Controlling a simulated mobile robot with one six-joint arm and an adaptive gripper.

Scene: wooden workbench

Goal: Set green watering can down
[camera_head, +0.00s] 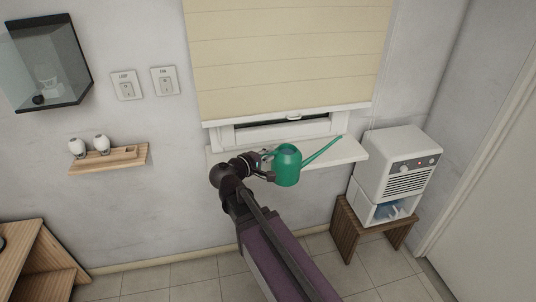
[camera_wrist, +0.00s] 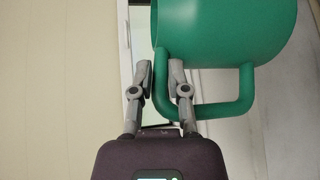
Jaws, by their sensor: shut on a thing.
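The green watering can (camera_head: 287,167) is at the window sill (camera_head: 352,150), with its long spout pointing up to the right. It looks upright in the head view. Its body (camera_wrist: 225,30) and handle (camera_wrist: 246,92) fill the upper right of the wrist view. My gripper (camera_head: 265,165) is at the left side of the can. In the wrist view my gripper (camera_wrist: 165,88) is shut on the can's handle, one finger on each side of it. Whether the can's base touches the sill cannot be told.
A cream blind (camera_head: 285,55) hangs above the sill. A white appliance (camera_head: 398,160) stands on a wooden stool (camera_head: 345,222) at right. A small shelf (camera_head: 112,158) with two white objects and two wall switches are at left. The sill is bare right of the can.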

